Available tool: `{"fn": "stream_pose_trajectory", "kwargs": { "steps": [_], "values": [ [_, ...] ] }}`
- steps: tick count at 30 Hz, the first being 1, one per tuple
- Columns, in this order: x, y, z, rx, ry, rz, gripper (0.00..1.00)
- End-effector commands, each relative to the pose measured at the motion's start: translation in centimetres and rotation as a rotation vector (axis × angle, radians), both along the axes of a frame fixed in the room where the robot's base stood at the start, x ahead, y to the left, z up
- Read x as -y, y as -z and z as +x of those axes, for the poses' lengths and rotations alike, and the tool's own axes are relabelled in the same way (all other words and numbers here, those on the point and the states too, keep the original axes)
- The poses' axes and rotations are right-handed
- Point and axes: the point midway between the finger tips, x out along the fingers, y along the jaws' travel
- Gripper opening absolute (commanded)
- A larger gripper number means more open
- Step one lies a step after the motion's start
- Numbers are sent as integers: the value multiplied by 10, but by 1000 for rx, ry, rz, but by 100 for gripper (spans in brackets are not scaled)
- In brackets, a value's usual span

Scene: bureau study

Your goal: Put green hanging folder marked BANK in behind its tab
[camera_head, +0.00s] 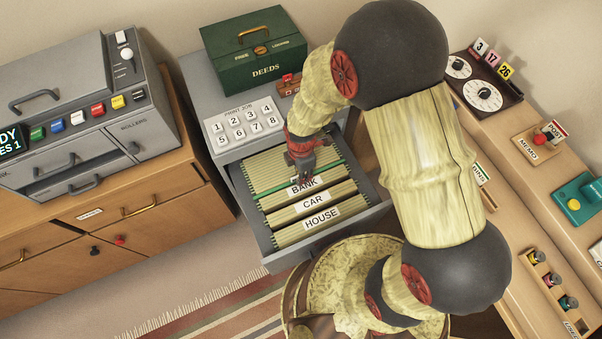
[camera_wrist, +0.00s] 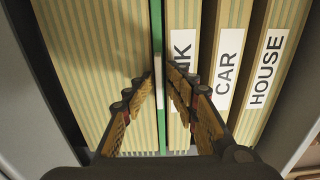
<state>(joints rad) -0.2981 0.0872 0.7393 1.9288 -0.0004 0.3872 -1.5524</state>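The green hanging folder (camera_head: 333,167) shows as a thin green edge across the open drawer, just behind the BANK tab (camera_head: 303,186). In the wrist view the green folder (camera_wrist: 157,35) is a narrow upright strip between the cream folders and the partly covered BANK tab (camera_wrist: 182,42). My gripper (camera_head: 302,178) points down into the drawer. In the wrist view my gripper (camera_wrist: 161,72) has its fingertips close together, one on each side of the green edge. It appears shut on the folder. The folder's marking and lower part are hidden.
The drawer (camera_head: 290,262) is pulled out, with CAR (camera_head: 313,203) and HOUSE (camera_head: 321,218) tabs in front of BANK. A green DEEDS box (camera_head: 252,65) and number-key panel (camera_head: 244,124) sit on the cabinet. A grey printer (camera_head: 75,115) stands left, desks right.

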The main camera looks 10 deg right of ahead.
Motion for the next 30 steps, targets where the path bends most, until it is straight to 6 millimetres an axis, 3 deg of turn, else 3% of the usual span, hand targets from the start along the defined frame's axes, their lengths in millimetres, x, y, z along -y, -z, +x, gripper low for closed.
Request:
{"fn": "stream_pose_trajectory", "kwargs": {
  "steps": [4, 8, 21, 30],
  "values": [
    [0, -3, 0, 0, 0, 0, 28],
    [0, -19, 1, 2, 0, 1, 28],
    [0, -102, 1, 2, 0, 1, 28],
    [0, -120, 0, -1, 0, 0, 28]
  ]
}}
